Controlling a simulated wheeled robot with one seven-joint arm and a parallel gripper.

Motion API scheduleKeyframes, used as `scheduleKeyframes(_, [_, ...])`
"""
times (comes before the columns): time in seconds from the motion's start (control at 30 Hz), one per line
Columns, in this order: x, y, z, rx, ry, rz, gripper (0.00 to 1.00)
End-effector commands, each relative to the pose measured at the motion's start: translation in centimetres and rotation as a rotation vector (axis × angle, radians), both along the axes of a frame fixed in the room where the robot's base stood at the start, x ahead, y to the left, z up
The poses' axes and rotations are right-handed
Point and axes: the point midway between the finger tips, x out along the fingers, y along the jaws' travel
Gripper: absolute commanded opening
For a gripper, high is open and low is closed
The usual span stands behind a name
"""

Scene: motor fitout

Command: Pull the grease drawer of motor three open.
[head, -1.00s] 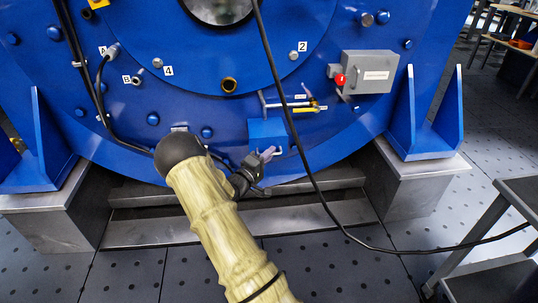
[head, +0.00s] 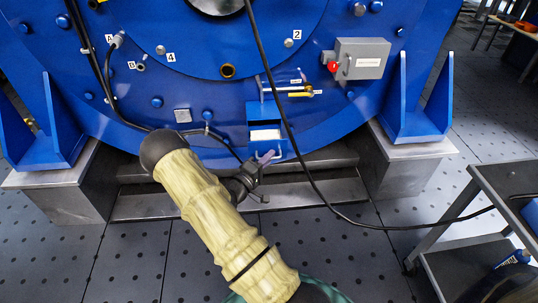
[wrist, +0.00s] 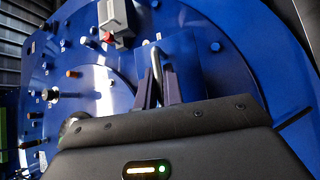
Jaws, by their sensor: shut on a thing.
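The blue grease drawer (head: 266,134) sits low on the front of the big blue motor (head: 318,112). It stands pulled out from its blue housing (head: 262,110), and its pale inside shows from above. My gripper (head: 268,158) is at the drawer's front, shut on the handle. In the wrist view my gripper (wrist: 160,88) has its two fingers on either side of the grey metal bar handle (wrist: 157,64). The blue drawer front (wrist: 180,48) rises just behind it. The lower handle is hidden by my gripper.
A black cable (head: 300,165) hangs just right of the drawer and runs to a dark cart (head: 505,180) at the right. A grey box with a red knob (head: 360,58) and a yellow-handled valve (head: 300,94) sit above. Steel steps (head: 310,191) lie below.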

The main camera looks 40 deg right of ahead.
Motion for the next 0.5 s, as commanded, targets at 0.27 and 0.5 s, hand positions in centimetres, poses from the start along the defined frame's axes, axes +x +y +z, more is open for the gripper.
scheduleKeyframes(0.27, [0.03, 0.02, -0.09, 0.002, 0.0, 0.0, 0.3])
scheduleKeyframes(0.5, [0.01, 0.1, -0.03, 0.001, 0.0, 0.0, 0.3])
